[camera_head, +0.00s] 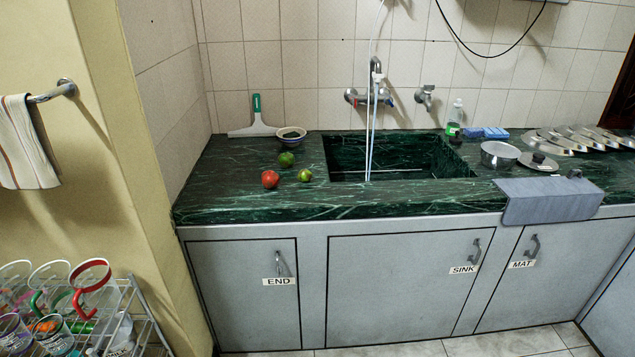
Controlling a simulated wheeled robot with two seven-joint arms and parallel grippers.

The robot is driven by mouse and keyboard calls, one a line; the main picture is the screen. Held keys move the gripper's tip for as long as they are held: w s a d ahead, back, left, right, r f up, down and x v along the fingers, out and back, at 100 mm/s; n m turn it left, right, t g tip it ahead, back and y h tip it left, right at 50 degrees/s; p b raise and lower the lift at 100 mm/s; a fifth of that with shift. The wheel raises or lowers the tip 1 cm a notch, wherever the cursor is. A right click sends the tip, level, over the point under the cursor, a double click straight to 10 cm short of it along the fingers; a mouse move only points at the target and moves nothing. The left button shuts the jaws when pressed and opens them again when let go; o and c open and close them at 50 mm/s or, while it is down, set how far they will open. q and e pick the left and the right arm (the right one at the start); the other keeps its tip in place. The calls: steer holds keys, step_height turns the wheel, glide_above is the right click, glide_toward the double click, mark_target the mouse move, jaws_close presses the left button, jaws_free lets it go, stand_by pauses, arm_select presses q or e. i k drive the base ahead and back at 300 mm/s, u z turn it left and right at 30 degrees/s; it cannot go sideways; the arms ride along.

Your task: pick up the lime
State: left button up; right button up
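A small yellow-green round fruit (305,175), which looks like the lime, lies on the dark green marble counter just left of the sink. A darker green round fruit (286,160) lies behind it and slightly left. A red tomato-like fruit (270,179) lies to its left, nearer the counter's front edge. The three are close together but apart. Neither of my grippers shows in the head view.
A bowl (291,134) and a green-handled squeegee (256,119) stand behind the fruits. The sink basin (400,158) with a hanging white hose (371,110) is to the right. A wall corner (150,200) bounds the counter's left. The counter front by the fruits is clear.

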mark_target(304, 176)
steer(key=z, duration=0.65)
steer(key=i, duration=0.85)
steer(key=u, duration=1.35)
